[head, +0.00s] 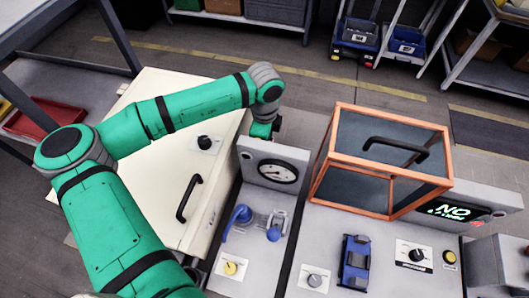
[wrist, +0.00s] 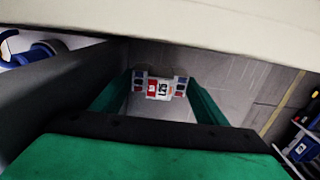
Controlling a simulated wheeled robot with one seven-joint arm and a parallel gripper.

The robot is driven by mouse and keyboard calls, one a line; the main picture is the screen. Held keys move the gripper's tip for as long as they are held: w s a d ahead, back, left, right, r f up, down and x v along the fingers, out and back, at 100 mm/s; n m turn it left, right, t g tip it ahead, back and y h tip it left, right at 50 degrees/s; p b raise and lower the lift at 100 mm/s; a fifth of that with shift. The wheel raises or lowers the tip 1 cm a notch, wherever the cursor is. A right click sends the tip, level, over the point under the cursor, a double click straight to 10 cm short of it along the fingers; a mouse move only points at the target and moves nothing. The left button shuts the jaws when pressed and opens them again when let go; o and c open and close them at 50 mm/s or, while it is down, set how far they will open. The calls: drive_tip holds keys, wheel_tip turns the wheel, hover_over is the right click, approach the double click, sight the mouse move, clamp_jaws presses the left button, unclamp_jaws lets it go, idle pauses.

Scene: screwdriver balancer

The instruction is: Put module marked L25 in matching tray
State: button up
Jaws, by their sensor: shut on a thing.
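My gripper (wrist: 160,84) shows in the wrist view with its two green fingers on either side of a small module (wrist: 158,88). The module has a white label with dark characters, a red patch and grey ends; the characters start with L, and the rest is too small to read surely. In the head view my gripper end (head: 262,130) is low behind the gauge panel, and the module is hidden there.
A cream cabinet (head: 150,95) with a black handle lies under my arm. The gauge panel (head: 275,168) stands right beside my gripper. An orange-framed case (head: 385,160) is to the right. Shelving stands at the back, with open floor (head: 330,90) before it.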

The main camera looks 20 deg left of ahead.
drive_tip(key=shift+f, duration=2.65)
drive_tip(key=shift+f, duration=0.15)
drive_tip(key=o, duration=1.2)
drive_tip(key=shift+o, duration=0.2)
